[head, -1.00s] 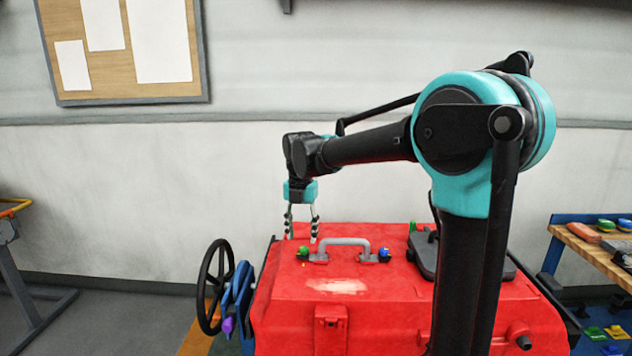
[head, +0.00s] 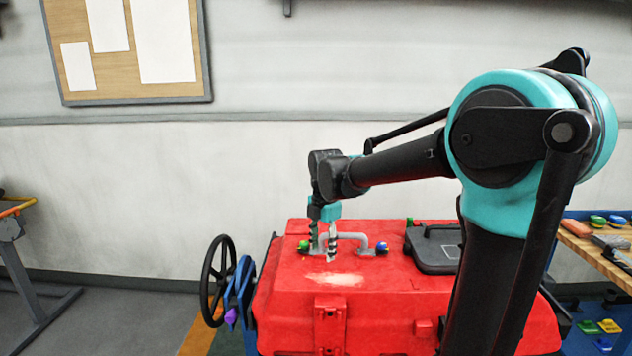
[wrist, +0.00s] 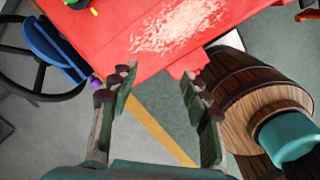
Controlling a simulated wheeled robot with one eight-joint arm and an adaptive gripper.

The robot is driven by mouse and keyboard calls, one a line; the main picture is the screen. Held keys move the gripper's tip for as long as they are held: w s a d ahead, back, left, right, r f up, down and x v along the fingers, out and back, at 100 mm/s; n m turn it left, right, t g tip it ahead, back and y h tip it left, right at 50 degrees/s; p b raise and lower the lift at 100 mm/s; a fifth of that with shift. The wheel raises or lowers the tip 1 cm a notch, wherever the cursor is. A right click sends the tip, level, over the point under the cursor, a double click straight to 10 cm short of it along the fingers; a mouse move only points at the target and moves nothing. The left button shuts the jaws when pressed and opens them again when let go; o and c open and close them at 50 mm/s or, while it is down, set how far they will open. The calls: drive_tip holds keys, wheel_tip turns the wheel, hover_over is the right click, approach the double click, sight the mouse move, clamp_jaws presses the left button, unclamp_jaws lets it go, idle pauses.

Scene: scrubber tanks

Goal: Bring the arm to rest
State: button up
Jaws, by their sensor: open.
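My arm (head: 400,167) reaches in from the right, bent at a teal elbow, over a red tank (head: 390,300). My gripper (head: 323,252) points down in front of the left part of the grey handle (head: 350,238) on the tank's lid; I cannot tell if they touch. In the wrist view my gripper (wrist: 157,76) is open, with nothing between its fingers, and the red lid's edge (wrist: 110,55) lies beyond them.
A black handwheel (head: 217,280) with a blue part stands left of the tank. A black case (head: 432,248) lies on the lid. A bench (head: 595,245) with small items stands right. The wrist view shows a barrel-like wooden thing (wrist: 270,108).

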drive_tip(key=s+d+f+m+t, duration=0.3)
drive_tip(key=s+d+f+m, duration=1.2)
drive_tip(key=m, duration=1.1)
drive_tip(key=shift+s+d, duration=1.15)
drive_tip(key=shift+s, duration=0.05)
drive_tip(key=shift+r, duration=0.1)
drive_tip(key=shift+c, duration=0.2)
